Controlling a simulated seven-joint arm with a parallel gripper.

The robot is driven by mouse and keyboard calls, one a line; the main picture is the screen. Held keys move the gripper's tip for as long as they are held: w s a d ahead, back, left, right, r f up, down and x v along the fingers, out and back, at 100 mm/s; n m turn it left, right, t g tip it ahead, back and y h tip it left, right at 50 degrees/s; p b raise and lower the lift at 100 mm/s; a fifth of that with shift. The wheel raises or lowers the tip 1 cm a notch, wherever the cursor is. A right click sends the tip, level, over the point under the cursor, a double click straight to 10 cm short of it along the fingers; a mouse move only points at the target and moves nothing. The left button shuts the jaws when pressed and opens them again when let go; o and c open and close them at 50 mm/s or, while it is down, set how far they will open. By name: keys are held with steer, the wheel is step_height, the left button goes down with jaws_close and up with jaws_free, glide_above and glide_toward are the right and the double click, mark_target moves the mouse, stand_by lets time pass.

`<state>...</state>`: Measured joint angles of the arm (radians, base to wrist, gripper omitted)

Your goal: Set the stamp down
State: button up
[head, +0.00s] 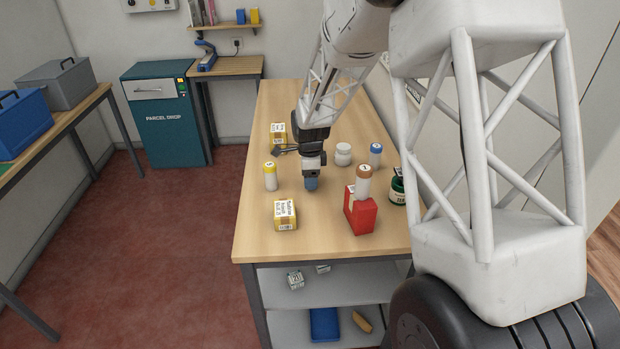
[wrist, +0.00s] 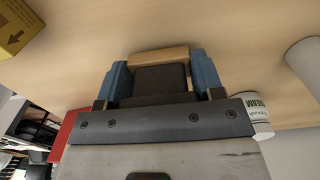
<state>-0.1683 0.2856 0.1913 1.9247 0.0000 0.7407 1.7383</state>
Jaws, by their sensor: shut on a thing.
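My gripper (head: 311,184) points down over the middle of the wooden counter (head: 262,220), its blue fingertips low near the surface. In the wrist view the fingers (wrist: 160,78) are shut on the stamp (wrist: 158,57), which shows as a tan, wood-like edge with a dark part between the blue pads. In the head view the stamp is hidden by the fingers. I cannot tell whether it touches the counter.
A yellow-capped tube (head: 270,177) and yellow box (head: 285,215) stand left of my gripper. Bare counter lies between.

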steer(key=shift+f, duration=0.3)
steer(key=shift+f, duration=0.1)
steer(key=o, duration=0.9)
step_height(320, 180, up, 12)
stand_by(0.5)
steer(key=shift+s+r, duration=0.1)
steer(key=shift+r, duration=0.1)
stand_by(0.6)
